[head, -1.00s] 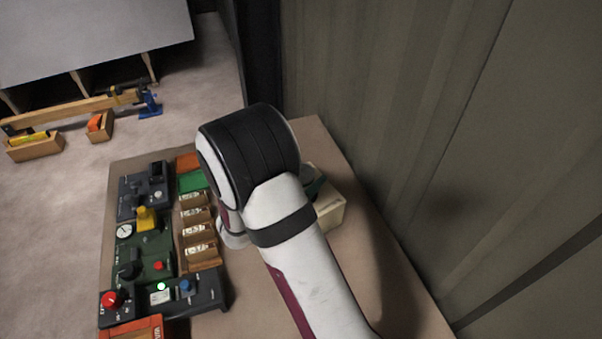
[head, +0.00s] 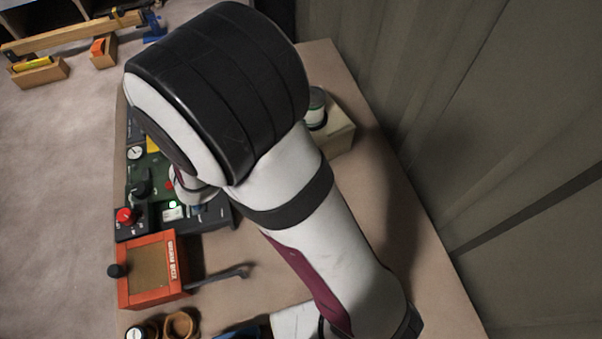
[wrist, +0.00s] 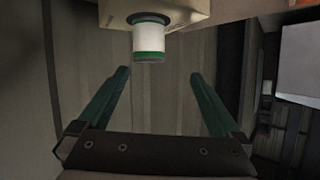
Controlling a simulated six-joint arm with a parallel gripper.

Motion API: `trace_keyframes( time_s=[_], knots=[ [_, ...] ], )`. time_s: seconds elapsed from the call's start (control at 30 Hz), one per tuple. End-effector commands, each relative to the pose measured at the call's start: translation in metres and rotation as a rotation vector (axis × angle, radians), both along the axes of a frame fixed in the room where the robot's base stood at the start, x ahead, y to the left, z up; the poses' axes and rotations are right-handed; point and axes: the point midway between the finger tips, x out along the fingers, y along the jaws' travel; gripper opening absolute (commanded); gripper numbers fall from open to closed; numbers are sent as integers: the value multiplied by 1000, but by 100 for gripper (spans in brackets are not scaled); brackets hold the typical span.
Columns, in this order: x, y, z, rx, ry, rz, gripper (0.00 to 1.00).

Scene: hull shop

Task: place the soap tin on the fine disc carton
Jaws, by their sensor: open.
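A small round tin (head: 316,108), white with a green band and a dark end, stands on the pale beige carton (head: 342,134) near the back wall, at the carton's left side. I take these for the soap tin and the fine disc carton; no label is readable. The wrist view appears upside down. In it the tin (wrist: 149,42) sits against the carton (wrist: 185,12). My gripper (wrist: 159,76) is open there, with its two green fingers spread and nothing between them. The tin is beyond the fingertips, apart from them. In the head view my arm hides the gripper.
An orange box (head: 150,270) with a side handle stands at the front left. Behind it is a dark control panel (head: 125,216) with a red knob. Small round containers (head: 180,325) are at the bottom edge. A wall runs along the right; bare tabletop lies beside the carton.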

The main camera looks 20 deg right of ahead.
Motion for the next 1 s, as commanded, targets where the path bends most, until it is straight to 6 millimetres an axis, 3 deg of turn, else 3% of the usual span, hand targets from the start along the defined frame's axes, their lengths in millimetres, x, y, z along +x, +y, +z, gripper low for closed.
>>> trace_keyframes(
  time_s=[0.1, 0.17, 0.27, 0.3, 0.37, 0.4, 0.5, 0.6, 0.7, 1.0],
  knots=[
    [26, 32, 12, 357, -32, 186, 100],
    [24, 59, 25, 546, 10, 336, 100],
    [-20, 91, 43, 746, 190, 562, 100],
    [-49, 94, 46, 785, 295, 623, 100],
    [-99, 87, 45, 813, 465, 662, 100],
    [-131, 77, 44, 816, 574, 656, 100],
    [-201, 45, 40, 807, 794, 569, 100],
    [-242, 24, 40, 797, 913, 471, 100],
    [-258, 16, 41, 793, 958, 426, 100],
    [-259, 16, 41, 792, 963, 423, 100]
  ],
)
